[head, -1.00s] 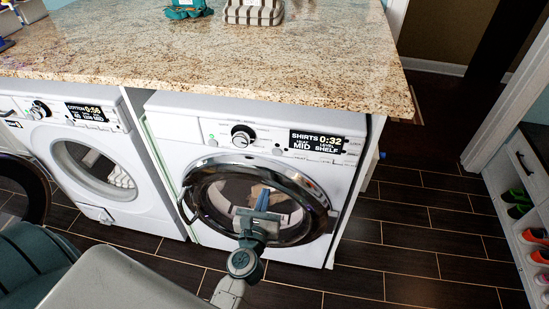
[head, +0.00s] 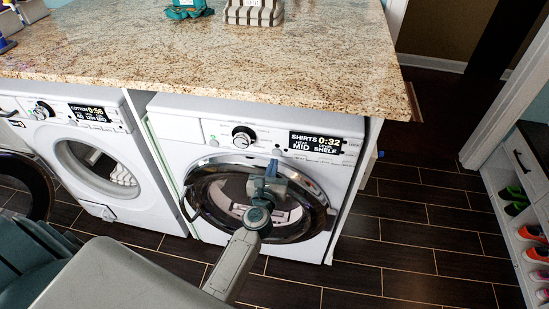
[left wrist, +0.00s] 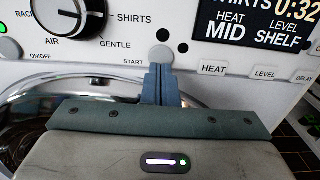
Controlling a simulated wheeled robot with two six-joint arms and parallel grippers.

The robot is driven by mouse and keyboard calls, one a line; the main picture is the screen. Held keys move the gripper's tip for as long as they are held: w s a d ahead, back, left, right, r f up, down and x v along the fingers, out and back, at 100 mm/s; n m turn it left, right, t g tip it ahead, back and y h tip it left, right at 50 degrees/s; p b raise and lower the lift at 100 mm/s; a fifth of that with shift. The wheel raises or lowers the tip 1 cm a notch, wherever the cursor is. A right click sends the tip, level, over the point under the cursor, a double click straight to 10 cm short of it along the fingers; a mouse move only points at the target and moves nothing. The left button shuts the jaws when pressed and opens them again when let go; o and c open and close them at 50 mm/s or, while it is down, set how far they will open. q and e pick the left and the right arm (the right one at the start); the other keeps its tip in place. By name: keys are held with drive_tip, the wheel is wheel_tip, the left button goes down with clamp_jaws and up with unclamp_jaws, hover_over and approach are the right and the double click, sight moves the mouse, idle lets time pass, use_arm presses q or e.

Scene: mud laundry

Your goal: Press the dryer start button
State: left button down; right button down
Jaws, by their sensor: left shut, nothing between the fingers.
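The dryer (head: 180,125) is the right-hand white machine under the counter, with a dark round door in a chrome ring. Its display (head: 316,142) reads SHIRTS 0:32, HEAT MID, LEVEL SHELF. In the left wrist view the round grey start button (left wrist: 161,57) sits right of the label START, below a small black dot. My left gripper (head: 272,165) is in front of the door's upper edge, just below the control panel. In the left wrist view its blue fingertips (left wrist: 160,70) are together, empty, and overlap the button's lower edge; contact cannot be told. My right gripper is not in view.
The dial (head: 243,137) is left of the display; a HEAT button (left wrist: 213,69) and a LEVEL button (left wrist: 264,73) are right of the start button. A washer (head: 75,140) with its door open stands at left. The granite counter (head: 220,60) overhangs both machines.

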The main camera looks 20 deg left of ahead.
sight(277, 153)
use_arm(q)
drive_tip(key=shift+x, duration=1.35)
drive_tip(key=shift+w, duration=0.1)
